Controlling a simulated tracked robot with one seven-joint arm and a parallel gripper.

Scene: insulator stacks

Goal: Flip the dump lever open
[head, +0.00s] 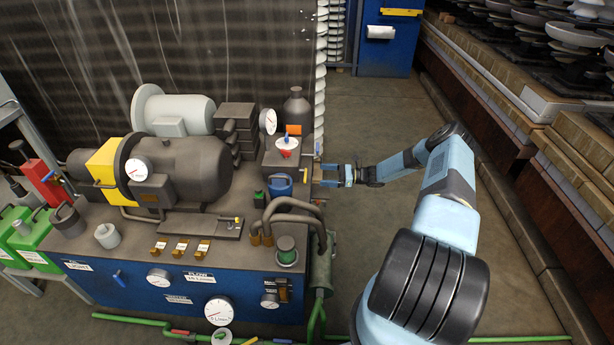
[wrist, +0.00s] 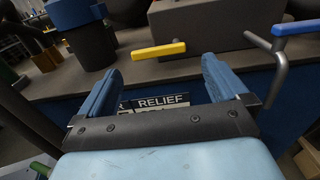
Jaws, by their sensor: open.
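My gripper (head: 324,174) is open and empty at the right side of the hydraulic power unit (head: 190,285). In the wrist view its two blue fingers (wrist: 160,85) are spread apart. A lever with a yellow handle (wrist: 160,50) lies sideways just beyond the gap between the fingertips, apart from them. A second lever with a blue handle (wrist: 298,28) on a bent grey rod stands to the right, outside the fingers. A sign reading RELIEF (wrist: 162,101) is partly covered by my gripper. I read no dump label, so I cannot tell which lever is the dump lever.
A grey block (wrist: 215,25) sits behind the yellow handle. Bent hoses (head: 290,210) lie close to my gripper in the head view. The floor (head: 375,110) behind my arm is clear.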

